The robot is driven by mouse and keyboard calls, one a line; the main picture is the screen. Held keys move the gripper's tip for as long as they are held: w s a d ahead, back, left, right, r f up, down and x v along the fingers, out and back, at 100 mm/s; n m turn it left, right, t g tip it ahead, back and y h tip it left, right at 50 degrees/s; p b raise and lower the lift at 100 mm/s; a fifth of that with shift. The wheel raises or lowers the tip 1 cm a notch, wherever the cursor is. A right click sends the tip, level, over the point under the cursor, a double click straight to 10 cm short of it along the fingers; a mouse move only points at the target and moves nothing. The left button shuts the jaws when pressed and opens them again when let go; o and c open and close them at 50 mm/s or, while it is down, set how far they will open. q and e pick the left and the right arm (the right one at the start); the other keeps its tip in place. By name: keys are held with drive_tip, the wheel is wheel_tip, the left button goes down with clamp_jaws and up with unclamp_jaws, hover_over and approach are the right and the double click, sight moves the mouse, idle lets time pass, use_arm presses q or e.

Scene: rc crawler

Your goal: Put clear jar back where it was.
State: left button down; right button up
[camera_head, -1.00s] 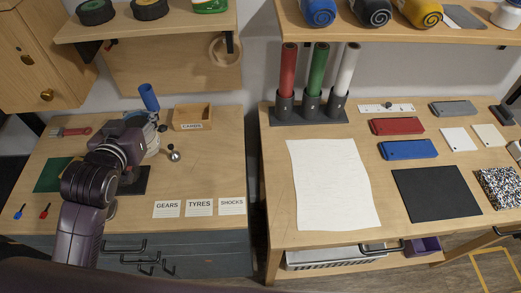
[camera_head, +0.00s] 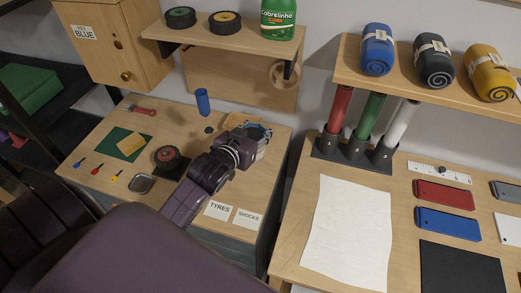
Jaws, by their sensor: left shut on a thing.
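My left gripper (camera_head: 258,131) is over the back right part of the left workbench (camera_head: 115,112), beside the wooden box. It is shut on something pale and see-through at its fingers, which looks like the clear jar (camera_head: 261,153). The wrist and fingers hide most of it, and I cannot tell whether it touches the bench. My right gripper is not in view.
The wooden box (camera_head: 233,119) is partly hidden behind my gripper. A blue cylinder (camera_head: 203,101) stands at the back. A wheel (camera_head: 168,157), a small metal tray (camera_head: 142,184) and the TYRES (camera_head: 218,210) and SHOCKS (camera_head: 247,219) labels lie nearby. A shelf (camera_head: 232,37) overhangs the back.

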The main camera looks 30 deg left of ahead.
use_arm(q)
drive_tip(key=shift+f, duration=4.65)
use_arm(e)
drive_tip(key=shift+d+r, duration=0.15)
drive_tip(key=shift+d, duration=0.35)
use_arm(q)
drive_tip(key=shift+f, duration=0.15)
drive_tip(key=c, duration=1.2)
unclamp_jaws()
drive_tip(key=shift+r, duration=0.2)
drive_tip(key=shift+s+d, duration=0.1)
drive_tip(key=shift+s, duration=0.2)
drive_tip(key=b+v, duration=0.1)
drive_tip(key=v, duration=1)
drive_tip(key=shift+s+r, duration=0.15)
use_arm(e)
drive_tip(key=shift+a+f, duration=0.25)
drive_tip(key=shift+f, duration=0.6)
